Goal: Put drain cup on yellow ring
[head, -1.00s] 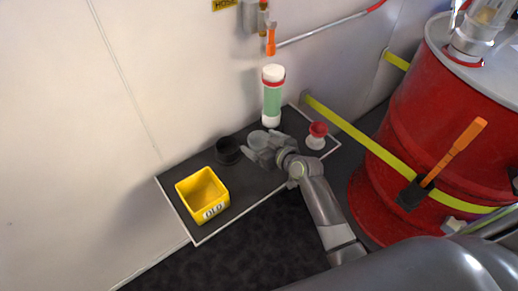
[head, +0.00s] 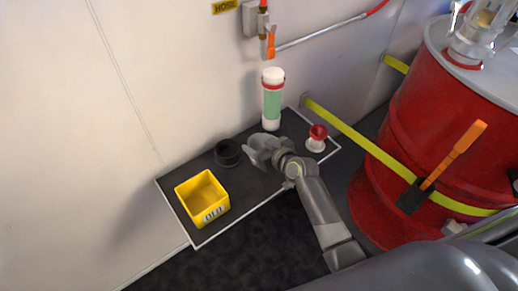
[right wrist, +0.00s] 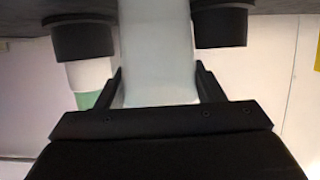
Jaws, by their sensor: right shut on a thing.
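My right gripper (head: 259,149) is over the middle of the dark shelf, shut on a pale, whitish cup, which I take to be the drain cup (head: 266,139). In the right wrist view the pale cup (right wrist: 157,50) fills the space between the dark finger parts; its far end is out of frame. Whether its base touches the shelf I cannot tell. I cannot make out a yellow ring; the clear yellow thing on the shelf is an open square bin marked "OLD" (head: 211,215), left of the gripper. My left gripper is not in view.
A black round cup (head: 228,153) stands between bin and gripper. A green and white bottle (head: 272,101) stands behind the gripper, and a red and white part (head: 317,139) to its right. A red drum (head: 400,150) with a yellow strap stands right of the shelf (head: 240,209).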

